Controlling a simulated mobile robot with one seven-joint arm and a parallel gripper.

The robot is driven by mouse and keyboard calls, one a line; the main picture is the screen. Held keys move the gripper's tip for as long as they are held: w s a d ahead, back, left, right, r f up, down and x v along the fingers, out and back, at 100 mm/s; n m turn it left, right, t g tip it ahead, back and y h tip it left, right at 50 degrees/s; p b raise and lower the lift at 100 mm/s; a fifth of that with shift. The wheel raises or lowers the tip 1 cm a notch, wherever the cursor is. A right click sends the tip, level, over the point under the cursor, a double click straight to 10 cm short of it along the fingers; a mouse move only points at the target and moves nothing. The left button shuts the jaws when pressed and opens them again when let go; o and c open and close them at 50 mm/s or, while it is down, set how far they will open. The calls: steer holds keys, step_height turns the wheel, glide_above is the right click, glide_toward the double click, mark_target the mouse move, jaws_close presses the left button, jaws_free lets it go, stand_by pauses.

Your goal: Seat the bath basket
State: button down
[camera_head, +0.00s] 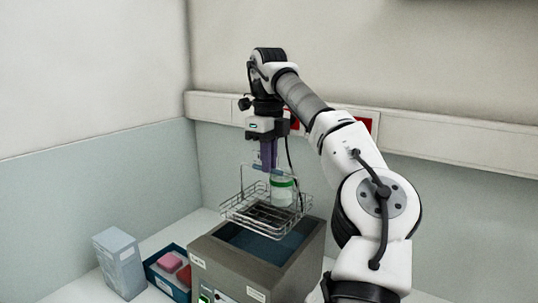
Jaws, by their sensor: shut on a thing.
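A wire bath basket (237,219) hangs above the open top of a grey water bath (222,257), whose dark blue inside (258,239) shows below it. A clear jar with a green band (283,191) is in the basket at its right side. My gripper (268,167), with purple fingers, points down and is shut on the basket's upright handle. The basket looks close to level. How far its underside is above the bath's rim is hard to tell from this one view.
A pale blue-grey box (120,263) stands on the counter at the left. Beside it a dark blue tray (153,264) holds a pink block (170,262) and a red one (184,275). Walls close off the back and left. My arm fills the right side.

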mark_target(269, 210)
steer(key=shift+s+f, duration=0.1)
steer(key=shift+f, duration=1.2)
steer(key=shift+f+b, duration=2.9)
steer(key=shift+f, duration=3.85)
steer(key=shift+p, duration=0.45)
steer(key=shift+f+p, duration=0.35)
steer(key=shift+f, duration=0.15)
steer(key=c, duration=0.9)
jaws_free()
steer(key=shift+c, duration=0.2)
steer(key=shift+r+p, duration=1.5)
steer(key=shift+p, duration=0.15)
